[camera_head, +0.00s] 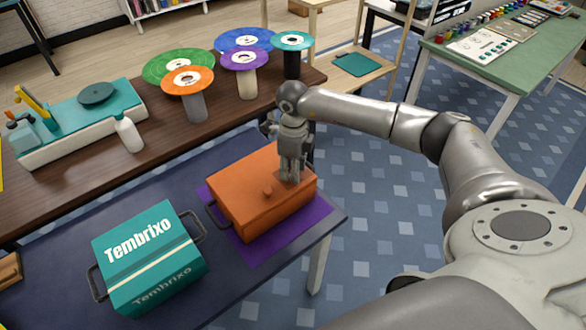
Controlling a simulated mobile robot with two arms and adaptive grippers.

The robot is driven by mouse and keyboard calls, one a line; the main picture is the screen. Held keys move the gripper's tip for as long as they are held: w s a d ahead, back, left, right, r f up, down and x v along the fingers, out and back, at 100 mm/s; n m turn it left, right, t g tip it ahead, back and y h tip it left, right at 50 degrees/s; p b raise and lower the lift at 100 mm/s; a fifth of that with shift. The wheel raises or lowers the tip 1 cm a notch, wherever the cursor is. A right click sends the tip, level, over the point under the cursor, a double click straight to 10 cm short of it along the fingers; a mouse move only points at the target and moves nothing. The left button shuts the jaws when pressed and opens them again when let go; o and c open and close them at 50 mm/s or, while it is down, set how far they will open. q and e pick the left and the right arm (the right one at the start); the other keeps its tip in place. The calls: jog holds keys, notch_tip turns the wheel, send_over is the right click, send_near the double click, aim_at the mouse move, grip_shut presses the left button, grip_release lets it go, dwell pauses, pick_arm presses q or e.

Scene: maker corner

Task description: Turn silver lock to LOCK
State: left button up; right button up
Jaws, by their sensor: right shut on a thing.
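An orange box (245,212) with a lid and a small orange knob (267,190) sits on a purple mat (318,208) on the dark table. My right gripper (290,176) points down at the right part of the box top, beside the knob. Its fingers are shut on a small piece there, which I take to be the silver lock. The fingers hide nearly all of that piece, so I cannot read its turn position or any LOCK marking. My left gripper is not in view.
A teal Tembrixo box (150,258) with dark handles stands left of the orange box. Behind, a brown bench (160,150) carries a white bottle (129,134), a teal-topped machine (80,120) and several coloured discs on stands. Patterned floor lies right of the table.

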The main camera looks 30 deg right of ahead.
jog(key=m, duration=0.6)
jog(key=shift+m+b, duration=0.3)
jog(key=shift+m, duration=0.1)
dwell(0.3)
jog(key=o, duration=1)
jog(key=shift+r, duration=0.15)
notch_tip(320, 180, up, 12)
jog(key=shift+f, duration=0.1)
